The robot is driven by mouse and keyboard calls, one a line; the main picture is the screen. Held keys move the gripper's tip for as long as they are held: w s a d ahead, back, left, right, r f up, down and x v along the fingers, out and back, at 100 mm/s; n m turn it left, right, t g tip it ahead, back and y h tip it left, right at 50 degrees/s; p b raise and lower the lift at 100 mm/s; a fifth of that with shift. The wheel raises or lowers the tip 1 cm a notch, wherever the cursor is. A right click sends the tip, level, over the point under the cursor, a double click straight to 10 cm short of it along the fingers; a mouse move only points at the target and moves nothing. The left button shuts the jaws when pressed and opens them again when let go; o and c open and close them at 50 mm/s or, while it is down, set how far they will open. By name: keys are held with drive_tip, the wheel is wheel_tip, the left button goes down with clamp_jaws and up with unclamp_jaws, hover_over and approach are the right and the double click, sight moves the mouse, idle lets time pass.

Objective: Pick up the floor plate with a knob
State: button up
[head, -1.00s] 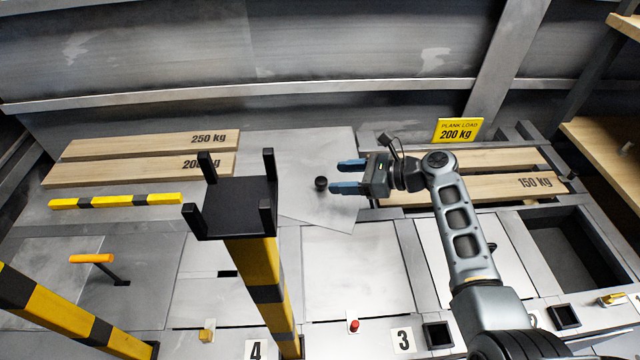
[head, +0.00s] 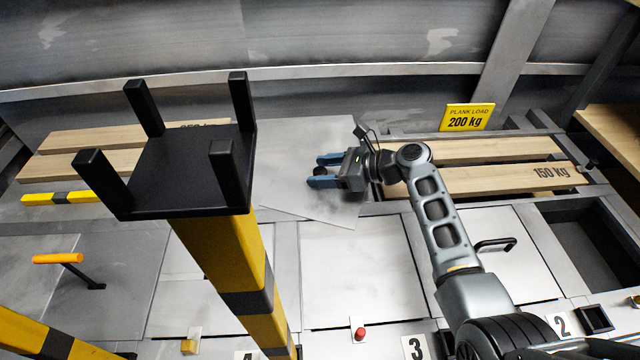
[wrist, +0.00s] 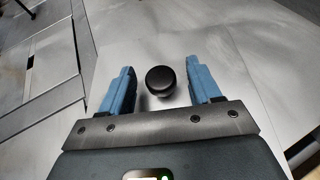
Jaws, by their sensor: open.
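The floor plate (head: 285,185) is a light grey sheet lying askew on the floor in the middle of the head view. Its round black knob (wrist: 160,81) stands up from the plate in the wrist view, in the gap between my fingertips. My gripper (head: 322,170) has its two blue fingers spread and pointing left over the plate. In the wrist view my gripper (wrist: 160,85) is open, one finger on each side of the knob, with a gap to each. In the head view the knob is hidden or too dark to make out.
A black-topped post (head: 185,170) with upright prongs stands left of the plate. Wooden planks (head: 490,180) lie right of my gripper, near a yellow load sign (head: 467,117). An open dark pit (head: 580,250) is at the right. An orange-handled lever (head: 58,259) stands at the left.

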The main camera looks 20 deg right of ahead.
sight(289, 192)
drive_tip(key=b+x, duration=0.1)
drive_tip(key=x, duration=0.2)
drive_tip(key=shift+d, duration=0.1)
clamp_jaws()
idle(0.4)
